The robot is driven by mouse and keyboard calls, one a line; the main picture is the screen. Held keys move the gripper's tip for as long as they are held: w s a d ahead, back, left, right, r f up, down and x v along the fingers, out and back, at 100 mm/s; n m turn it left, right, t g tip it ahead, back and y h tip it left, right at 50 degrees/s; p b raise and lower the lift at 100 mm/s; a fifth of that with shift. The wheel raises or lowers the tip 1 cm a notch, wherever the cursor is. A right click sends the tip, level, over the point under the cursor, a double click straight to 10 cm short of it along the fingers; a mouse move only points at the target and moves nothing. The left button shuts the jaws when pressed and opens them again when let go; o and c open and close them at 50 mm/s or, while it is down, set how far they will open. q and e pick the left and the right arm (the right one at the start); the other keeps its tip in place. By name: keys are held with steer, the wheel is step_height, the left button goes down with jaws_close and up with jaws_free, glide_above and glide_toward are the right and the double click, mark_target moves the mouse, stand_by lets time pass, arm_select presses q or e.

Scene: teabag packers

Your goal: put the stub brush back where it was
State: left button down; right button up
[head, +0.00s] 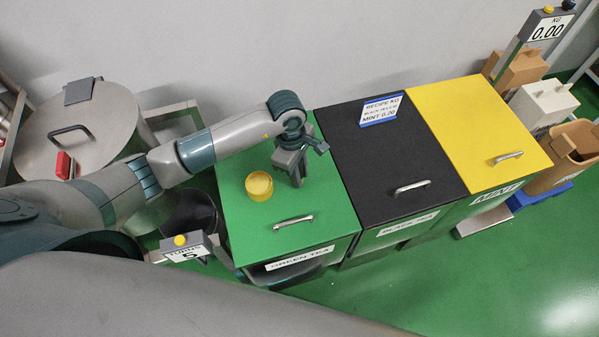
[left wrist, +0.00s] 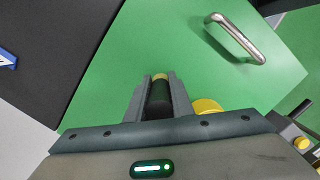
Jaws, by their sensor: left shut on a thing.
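My left gripper (head: 296,178) points down over the green lid (head: 240,225) of the green tea bin. In the left wrist view its two fingers are shut on a dark, short cylinder with a yellow end, which I take for the stub brush (left wrist: 159,92). In the head view the fingers mostly hide it. I cannot tell whether it touches the lid. A round yellow tub (head: 259,186) stands on the lid just left of the gripper; it also shows in the left wrist view (left wrist: 206,105). My right gripper is not in view.
The green lid's metal handle (head: 293,222) is in front of the gripper. The black lid (head: 385,155) with a recipe sign (head: 380,110) and the yellow lid (head: 475,125) lie to the right. A drum (head: 100,125) with a red-handled thing (head: 65,166) stands left.

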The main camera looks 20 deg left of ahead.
arm_select(q)
steer(key=c, duration=1.6)
jaws_free()
steer(key=shift+o, duration=0.2)
steer(key=shift+r, duration=0.25)
steer(key=r+b, duration=0.1)
steer(key=r, duration=0.2)
steer(key=a+r+b, duration=0.1)
steer(key=r, duration=0.2)
steer(key=r+b, duration=0.2)
steer(key=r, duration=0.2)
steer(key=shift+w+a+r, duration=0.1)
steer(key=shift+w+a, duration=0.05)
steer(key=shift+a, duration=0.05)
steer(key=shift+a+r, duration=0.1)
steer(key=shift+r, duration=0.6)
